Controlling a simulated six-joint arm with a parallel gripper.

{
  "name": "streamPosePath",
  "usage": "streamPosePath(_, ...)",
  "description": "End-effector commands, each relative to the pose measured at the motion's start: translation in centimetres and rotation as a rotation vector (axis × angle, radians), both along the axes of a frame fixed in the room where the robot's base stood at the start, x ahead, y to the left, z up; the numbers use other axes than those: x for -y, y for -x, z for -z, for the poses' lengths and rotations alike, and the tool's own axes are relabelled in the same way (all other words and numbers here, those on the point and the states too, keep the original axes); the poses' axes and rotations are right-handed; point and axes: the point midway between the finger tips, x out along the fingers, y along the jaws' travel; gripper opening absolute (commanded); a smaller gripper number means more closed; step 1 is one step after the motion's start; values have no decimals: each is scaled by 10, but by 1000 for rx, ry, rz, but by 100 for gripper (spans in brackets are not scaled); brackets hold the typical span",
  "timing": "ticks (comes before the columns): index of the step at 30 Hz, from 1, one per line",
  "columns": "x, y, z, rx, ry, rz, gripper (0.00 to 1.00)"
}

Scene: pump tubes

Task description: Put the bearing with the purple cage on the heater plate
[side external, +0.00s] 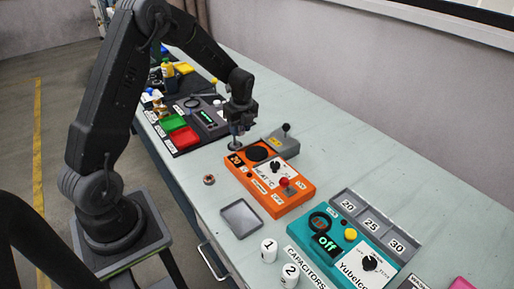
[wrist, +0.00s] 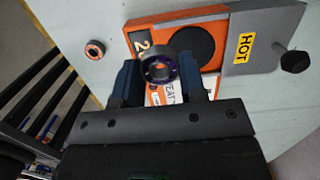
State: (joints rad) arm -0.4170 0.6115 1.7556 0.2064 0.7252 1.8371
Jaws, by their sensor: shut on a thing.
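The bearing with the purple cage (wrist: 159,68) is a dark grey ring with purple inside, between my gripper's blue fingers (wrist: 162,82) in the wrist view. My gripper is shut on it. In the side external view my gripper (side external: 238,130) points down above the table, just behind and left of the orange heater. The heater plate (side external: 256,154) is a bare black disc on the heater's top; it also shows in the wrist view (wrist: 188,45), just beyond the bearing to the upper right. In the side external view, I cannot clearly make out the bearing's cage.
A second bearing with an orange cage (side external: 209,180) lies on the table left of the heater (side external: 270,180). A grey block with a HOT label (wrist: 262,38) and a knob adjoins the heater. A grey tray (side external: 241,216) and teal device (side external: 350,245) stand nearer the camera.

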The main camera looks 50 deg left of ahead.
Motion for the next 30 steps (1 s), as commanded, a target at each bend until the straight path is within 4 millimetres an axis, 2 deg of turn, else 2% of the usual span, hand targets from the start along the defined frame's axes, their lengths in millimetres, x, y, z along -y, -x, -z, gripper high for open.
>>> streamPosePath(3, 19, -19, 17, -2, 1, 5, 13)
streamPosePath(10, 38, -39, 33, 1, 0, 0, 13)
streamPosePath(14, 40, -41, 38, 0, 0, -1, 13)
streamPosePath(22, 40, -40, 73, 0, 0, 0, 13)
streamPosePath(30, 39, -40, 74, 2, 0, -1, 13)
